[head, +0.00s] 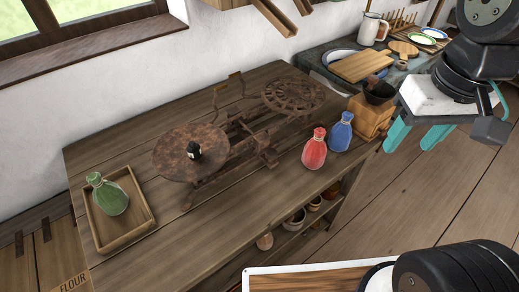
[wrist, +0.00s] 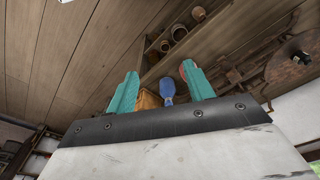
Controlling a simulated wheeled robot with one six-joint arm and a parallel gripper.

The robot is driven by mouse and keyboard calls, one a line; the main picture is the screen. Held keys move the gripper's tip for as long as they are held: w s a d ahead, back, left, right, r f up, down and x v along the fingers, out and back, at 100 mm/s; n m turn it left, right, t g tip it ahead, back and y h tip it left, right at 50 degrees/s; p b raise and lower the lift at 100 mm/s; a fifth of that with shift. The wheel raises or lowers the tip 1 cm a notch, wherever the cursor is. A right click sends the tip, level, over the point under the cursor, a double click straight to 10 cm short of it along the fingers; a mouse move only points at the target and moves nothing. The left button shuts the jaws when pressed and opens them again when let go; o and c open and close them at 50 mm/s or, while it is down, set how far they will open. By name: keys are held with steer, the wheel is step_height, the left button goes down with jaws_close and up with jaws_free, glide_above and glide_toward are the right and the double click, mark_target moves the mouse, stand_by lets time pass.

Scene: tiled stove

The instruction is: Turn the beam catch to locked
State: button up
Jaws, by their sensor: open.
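A rusty balance scale (head: 250,135) stands on the wooden workbench, with a solid round left pan (head: 172,158) and an openwork right pan (head: 292,93). A small black weight (head: 193,150) sits on the left pan. Metal linkages run between the pans, and a thin upright bracket rises behind them. I cannot tell which part is the beam catch or how it is set. In the wrist view the scale (wrist: 290,65) shows at the right. My gripper (head: 417,136) is open and empty, right of the bench and apart from the scale; its teal fingers also show in the wrist view (wrist: 159,82).
A red bottle (head: 314,150) and a blue bottle (head: 341,132) stand right of the scale, on the gripper's side. A wooden grinder (head: 372,112) stands at the bench's right end. A green bottle (head: 110,197) sits in a wooden tray (head: 145,227) at left. The bench front is clear.

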steer(key=w+a+f, duration=0.1)
steer(key=w+a, duration=0.3)
steer(key=w, duration=0.2)
steer(key=n+g, duration=0.1)
steer(key=n, duration=0.1)
glide_above(271, 152)
step_height(271, 152, down, 13)
steer(key=shift+r, duration=0.1)
step_height(271, 152, down, 8)
steer(key=shift+r, duration=0.1)
steer(key=c, duration=1)
